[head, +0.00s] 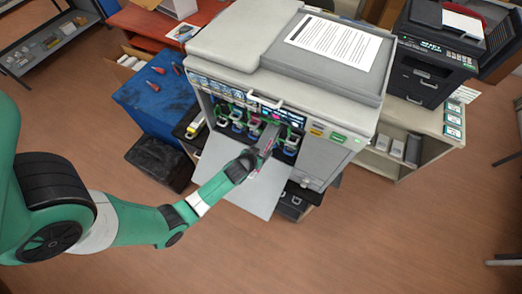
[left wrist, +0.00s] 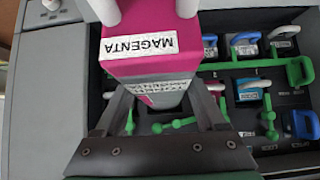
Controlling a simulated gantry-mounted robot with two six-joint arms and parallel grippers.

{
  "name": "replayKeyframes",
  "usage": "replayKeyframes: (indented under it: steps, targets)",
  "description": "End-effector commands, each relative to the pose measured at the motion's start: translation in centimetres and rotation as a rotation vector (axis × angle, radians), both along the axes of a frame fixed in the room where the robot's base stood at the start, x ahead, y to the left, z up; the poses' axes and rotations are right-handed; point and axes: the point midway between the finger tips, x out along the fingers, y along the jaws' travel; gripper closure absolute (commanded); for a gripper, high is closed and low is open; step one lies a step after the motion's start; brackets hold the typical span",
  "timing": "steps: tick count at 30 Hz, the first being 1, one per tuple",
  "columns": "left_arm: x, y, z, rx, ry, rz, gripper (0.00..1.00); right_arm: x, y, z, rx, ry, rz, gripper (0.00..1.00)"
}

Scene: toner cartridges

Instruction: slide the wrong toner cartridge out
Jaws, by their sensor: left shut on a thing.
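My left gripper (head: 250,158) is shut on a magenta toner cartridge (head: 268,138) in front of the open printer (head: 232,58). In the left wrist view the cartridge (left wrist: 150,50) has a magenta end with a white "MAGENTA" label, and a finger of the gripper (left wrist: 165,98) stands on each side of it. I cannot tell whether its far end is still inside a slot. Other cartridges with coloured handles sit in the bay, among them a blue handle (left wrist: 246,38) and a white handle (left wrist: 285,31). Green levers (left wrist: 262,64) show there too. My right gripper is not in view.
The printer's front door (head: 215,165) hangs open below the bay. A blue cabinet (head: 158,98) with red-tipped items on top and a black box (head: 160,163) stand at left. A shelf unit (head: 430,130) stands at right. The floor in front is clear.

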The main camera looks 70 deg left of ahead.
Motion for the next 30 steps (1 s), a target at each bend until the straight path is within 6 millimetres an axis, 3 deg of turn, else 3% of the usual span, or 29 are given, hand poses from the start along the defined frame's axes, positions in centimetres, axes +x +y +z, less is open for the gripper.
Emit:
replayKeyframes:
  steps: [13,30]
  targets:
    - [0.0,-0.1,0.2,0.003,-0.003,-0.001,1.0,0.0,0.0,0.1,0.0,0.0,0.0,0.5]
    - [-2.8,-2.5,0.2,0.002,-0.003,-0.002,1.0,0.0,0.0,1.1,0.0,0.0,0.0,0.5]
